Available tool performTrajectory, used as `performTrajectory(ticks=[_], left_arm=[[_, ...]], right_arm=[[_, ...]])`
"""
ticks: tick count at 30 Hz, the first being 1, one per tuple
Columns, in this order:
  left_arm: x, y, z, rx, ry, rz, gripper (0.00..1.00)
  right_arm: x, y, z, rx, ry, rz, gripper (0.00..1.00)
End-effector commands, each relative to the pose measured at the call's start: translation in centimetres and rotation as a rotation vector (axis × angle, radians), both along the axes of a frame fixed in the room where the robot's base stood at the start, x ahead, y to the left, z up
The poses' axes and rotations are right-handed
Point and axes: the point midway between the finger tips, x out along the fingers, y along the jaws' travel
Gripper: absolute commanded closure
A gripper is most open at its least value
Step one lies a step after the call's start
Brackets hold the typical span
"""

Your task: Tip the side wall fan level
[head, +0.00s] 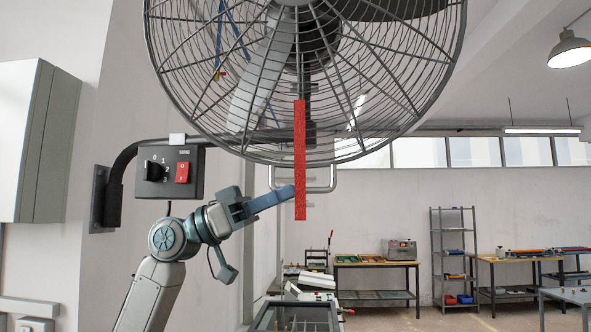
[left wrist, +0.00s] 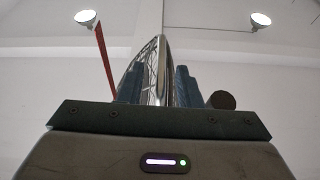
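The side wall fan (head: 400,75) is a large round grey wire cage at the top of the head view, its upper part cut off. A pale U-shaped handle (head: 334,180) hangs at its lower edge. A red ribbon (head: 300,165) hangs down in front of the fan and handle. My left gripper (head: 287,194) points right, its tips near the handle's left end and beside the ribbon. In the left wrist view its two blue fingers (left wrist: 157,88) stand apart, with fan cage wires (left wrist: 150,62) showing between them. I cannot tell whether they touch the handle. My right gripper is not visible.
A switch box (head: 170,172) with a black knob and a red switch is on the fan's bracket arm (head: 118,170), close above my left arm. A wall cabinet (head: 38,140) is at the left. Workbenches (head: 375,264) and a shelf rack (head: 453,255) stand farther back.

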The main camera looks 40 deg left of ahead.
Motion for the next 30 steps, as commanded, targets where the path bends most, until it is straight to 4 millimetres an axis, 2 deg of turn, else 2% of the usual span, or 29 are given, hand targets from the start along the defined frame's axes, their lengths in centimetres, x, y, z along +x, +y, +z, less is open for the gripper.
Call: performTrajectory(ticks=[1,6,18,19,24,30], left_arm=[[0.3,-0.6,0.7,-0.001,-0.001,-0.003,0.68],[1.0,-1.8,1.1,0.0,0.001,-0.001,0.68],[1.3,-2.3,1.0,0.0,0.0,0.001,0.68],[1.3,-2.3,1.0,0.0,0.0,0.001,0.7],[1.3,-2.2,1.0,0.0,0.0,0.001,1.0],[1.3,-2.3,1.1,0.0,0.0,0.001,1.0]], right_arm=[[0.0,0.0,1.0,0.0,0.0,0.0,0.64],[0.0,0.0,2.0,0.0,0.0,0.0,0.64],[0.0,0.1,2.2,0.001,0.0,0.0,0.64],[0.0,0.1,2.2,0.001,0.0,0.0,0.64],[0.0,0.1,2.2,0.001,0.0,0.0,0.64],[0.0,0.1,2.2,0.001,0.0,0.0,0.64]])
